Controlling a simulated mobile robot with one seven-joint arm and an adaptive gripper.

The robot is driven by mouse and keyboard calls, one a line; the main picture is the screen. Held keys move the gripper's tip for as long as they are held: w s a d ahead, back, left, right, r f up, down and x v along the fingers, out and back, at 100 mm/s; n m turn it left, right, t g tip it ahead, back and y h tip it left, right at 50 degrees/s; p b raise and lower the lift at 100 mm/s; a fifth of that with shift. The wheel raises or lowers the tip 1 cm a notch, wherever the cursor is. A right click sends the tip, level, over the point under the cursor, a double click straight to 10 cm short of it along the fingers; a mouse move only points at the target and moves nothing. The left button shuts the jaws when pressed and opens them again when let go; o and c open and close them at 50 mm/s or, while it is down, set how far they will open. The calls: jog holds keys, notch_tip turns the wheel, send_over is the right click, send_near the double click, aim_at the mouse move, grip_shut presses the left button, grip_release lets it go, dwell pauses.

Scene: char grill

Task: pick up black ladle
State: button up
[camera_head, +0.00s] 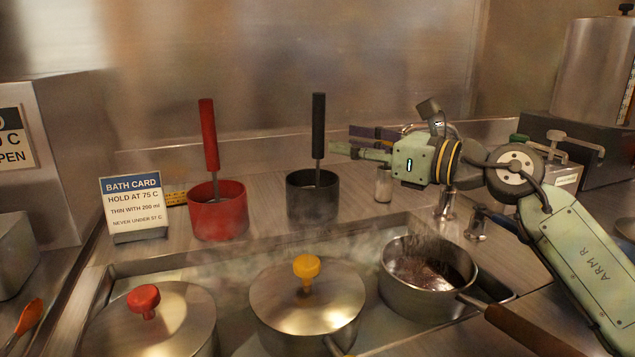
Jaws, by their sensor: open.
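The black ladle (318,127) stands upright in a black cup (313,205) on the steel counter, behind the sunken bath. Its handle rises well above the cup; its bowl is hidden inside. My gripper (341,143) comes in from the right, with its fingers pointing left toward the ladle's handle. The fingers are open and look empty. The fingertips appear close to the right side of the handle, at about its lower half. I cannot tell whether they touch it or how they line up in depth.
A red ladle (208,135) stands in a red cup (217,220) to the left. Lidded pots with yellow (306,267) and red knobs (143,300) and a steaming open saucepan (427,308) sit in front. A bath card (132,205) stands at left. Small metal shakers (383,185) stand below my gripper.

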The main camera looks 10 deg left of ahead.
aim_at(323, 139)
jog(key=p+x, duration=0.1)
jog(key=x, duration=0.3)
jog(key=p+x, duration=0.1)
jog(key=x, duration=0.2)
jog(key=shift+w+a+f, duration=0.25)
jog(key=shift+w+a, duration=0.05)
grip_shut()
dwell(0.4)
